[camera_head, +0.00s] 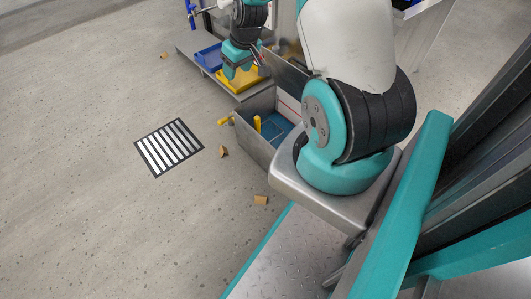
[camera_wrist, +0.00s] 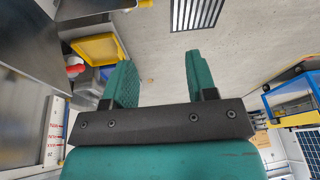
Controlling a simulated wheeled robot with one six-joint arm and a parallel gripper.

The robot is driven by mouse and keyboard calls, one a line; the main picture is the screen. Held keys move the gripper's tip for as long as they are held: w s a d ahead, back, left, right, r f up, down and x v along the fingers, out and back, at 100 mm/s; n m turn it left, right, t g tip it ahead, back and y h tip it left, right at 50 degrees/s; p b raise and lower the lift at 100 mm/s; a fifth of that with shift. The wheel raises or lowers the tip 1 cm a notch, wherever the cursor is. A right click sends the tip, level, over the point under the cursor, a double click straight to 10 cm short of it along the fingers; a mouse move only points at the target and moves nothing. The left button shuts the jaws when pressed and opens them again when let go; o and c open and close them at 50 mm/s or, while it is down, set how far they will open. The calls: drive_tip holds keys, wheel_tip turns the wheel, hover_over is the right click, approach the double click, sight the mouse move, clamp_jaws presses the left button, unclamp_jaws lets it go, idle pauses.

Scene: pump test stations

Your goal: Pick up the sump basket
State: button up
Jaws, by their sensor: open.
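My gripper (camera_head: 236,70) is at the end of my arm near the yellow and blue trays in the head view. In the wrist view its two teal fingers stand apart with nothing between them (camera_wrist: 160,75). I cannot clearly make out a sump basket. An open metal sump box (camera_head: 252,143) stands below and right of the gripper in the head view. It has a blue interior (camera_head: 276,129) and a yellow upright piece (camera_head: 257,124) inside. My arm hides its right part.
A yellow tray (camera_head: 240,83) and a blue tray (camera_head: 207,57) sit on a low metal platform; the yellow one also shows in the wrist view (camera_wrist: 92,46). A striped floor grate (camera_head: 168,147) and small brown pieces (camera_head: 261,200) lie on the floor. The left floor is mostly clear.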

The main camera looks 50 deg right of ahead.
drive_tip(key=m+h+b, duration=0.1)
drive_tip(key=b, duration=0.4)
approach(257, 117)
drive_tip(key=b+x, duration=0.6)
drive_tip(key=shift+f, duration=0.4)
drive_tip(key=b+x, duration=0.5)
drive_tip(key=x, duration=0.1)
drive_tip(key=shift+c, duration=0.2)
drive_tip(key=shift+d+r, duration=0.1)
clamp_jaws()
